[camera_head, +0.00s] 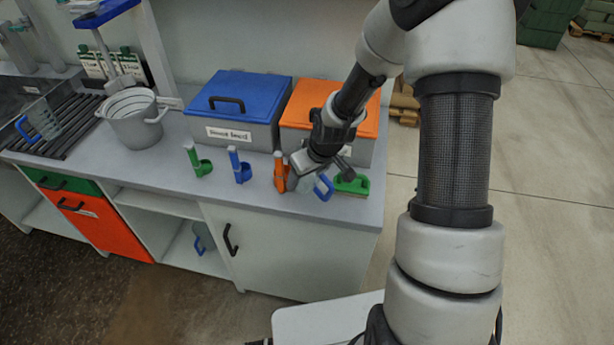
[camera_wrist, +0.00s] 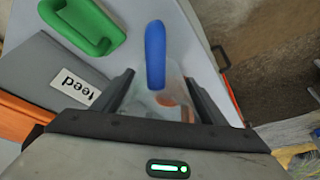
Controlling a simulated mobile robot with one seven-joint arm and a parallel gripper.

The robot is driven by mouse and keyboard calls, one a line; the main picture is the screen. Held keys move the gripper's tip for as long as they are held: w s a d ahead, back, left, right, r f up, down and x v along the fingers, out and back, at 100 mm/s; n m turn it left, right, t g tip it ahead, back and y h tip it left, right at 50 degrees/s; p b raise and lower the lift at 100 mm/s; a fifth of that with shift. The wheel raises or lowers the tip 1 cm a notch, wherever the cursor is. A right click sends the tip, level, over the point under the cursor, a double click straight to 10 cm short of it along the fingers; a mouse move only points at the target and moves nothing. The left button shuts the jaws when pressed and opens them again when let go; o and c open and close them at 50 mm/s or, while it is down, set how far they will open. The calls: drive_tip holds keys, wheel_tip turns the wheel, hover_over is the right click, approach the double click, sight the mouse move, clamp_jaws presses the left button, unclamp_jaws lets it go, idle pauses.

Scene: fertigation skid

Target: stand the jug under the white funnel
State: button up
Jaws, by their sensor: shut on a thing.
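My gripper (camera_head: 316,168) is shut on a clear jug with a blue handle (camera_head: 323,188), at the right end of the grey counter. In the wrist view the jug's blue handle (camera_wrist: 155,55) stands out between the fingers, and its see-through body is between them. My gripper hides much of the jug in the head view, and I cannot tell whether its base touches the counter. I cannot clearly make out a white funnel; a stand with a blue top (camera_head: 104,12) is at the upper left, partly cut off.
Behind are a blue-lidded bin (camera_head: 240,94) and an orange-lidded bin (camera_head: 350,105). A grey bucket (camera_head: 134,120) and another blue-handled jug (camera_head: 42,120) are left.

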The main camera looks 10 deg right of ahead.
drive_tip(key=o, duration=1.3)
drive_tip(key=shift+s+a+f, duration=0.1)
drive_tip(key=shift+s+f, duration=0.05)
drive_tip(key=shift+f, duration=0.1)
drive_tip(key=o, duration=0.4)
drive_tip(key=shift+w, duration=0.25)
drive_tip(key=shift+r, duration=0.15)
drive_tip(key=shift+s+r, duration=0.1)
drive_tip(key=shift+r, duration=0.2)
drive_tip(key=p+v, duration=0.2)
drive_tip(key=v, duration=0.9)
drive_tip(key=shift+s+r, duration=0.1)
drive_tip(key=shift+r, duration=0.1)
